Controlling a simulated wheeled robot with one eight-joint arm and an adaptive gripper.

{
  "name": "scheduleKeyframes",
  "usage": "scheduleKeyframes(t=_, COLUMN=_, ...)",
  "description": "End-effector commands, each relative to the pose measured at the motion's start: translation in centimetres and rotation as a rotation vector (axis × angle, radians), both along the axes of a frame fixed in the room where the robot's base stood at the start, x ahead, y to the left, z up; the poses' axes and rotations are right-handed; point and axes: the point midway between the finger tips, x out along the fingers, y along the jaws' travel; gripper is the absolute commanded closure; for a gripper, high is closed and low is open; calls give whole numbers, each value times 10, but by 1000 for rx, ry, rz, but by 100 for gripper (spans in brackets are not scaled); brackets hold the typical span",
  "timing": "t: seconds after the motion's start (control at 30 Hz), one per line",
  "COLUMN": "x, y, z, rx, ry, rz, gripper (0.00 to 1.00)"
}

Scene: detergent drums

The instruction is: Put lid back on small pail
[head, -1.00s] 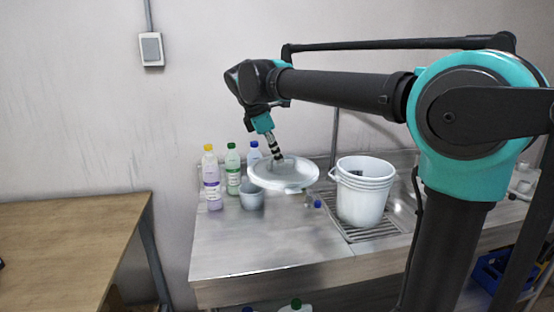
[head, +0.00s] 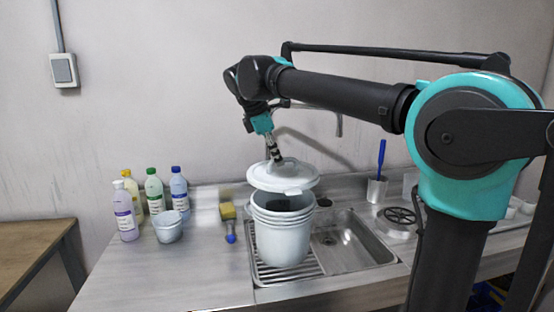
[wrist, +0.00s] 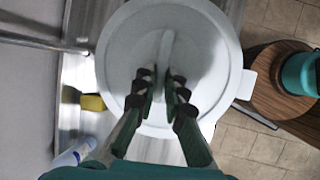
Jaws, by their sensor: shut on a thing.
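The white round lid (head: 300,182) hangs in my gripper (head: 276,160), held by its raised handle. In the wrist view the lid (wrist: 200,50) fills the middle, and my gripper's fingers (wrist: 162,82) close on the handle ridge. The white pail (head: 283,240) stands upright on the ribbed drainer beside the sink, open, with something dark visible inside its mouth. The lid is above the pail, slightly tilted, with a gap between it and the rim. The lid hides the pail in the wrist view.
Several bottles (head: 152,192) and a small grey-white tub (head: 168,227) stand at the counter's left. A yellow sponge (head: 228,211) and a blue-ended brush (head: 231,238) lie left of the pail. The sink basin (head: 350,245) is right. The front left counter is clear.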

Motion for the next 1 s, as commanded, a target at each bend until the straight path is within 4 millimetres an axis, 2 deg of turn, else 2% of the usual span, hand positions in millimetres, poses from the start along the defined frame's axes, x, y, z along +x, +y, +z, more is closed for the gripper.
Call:
scheduleKeyframes(t=0.17, x=0, y=0, z=-8, rx=0, ry=0, rz=0, gripper=100)
scheduleKeyframes(t=0.7, x=0, y=0, z=-53, rx=0, ry=0, rz=0, gripper=100)
scheduleKeyframes(t=1.0, x=0, y=0, z=-63, rx=0, ry=0, rz=0, gripper=100)
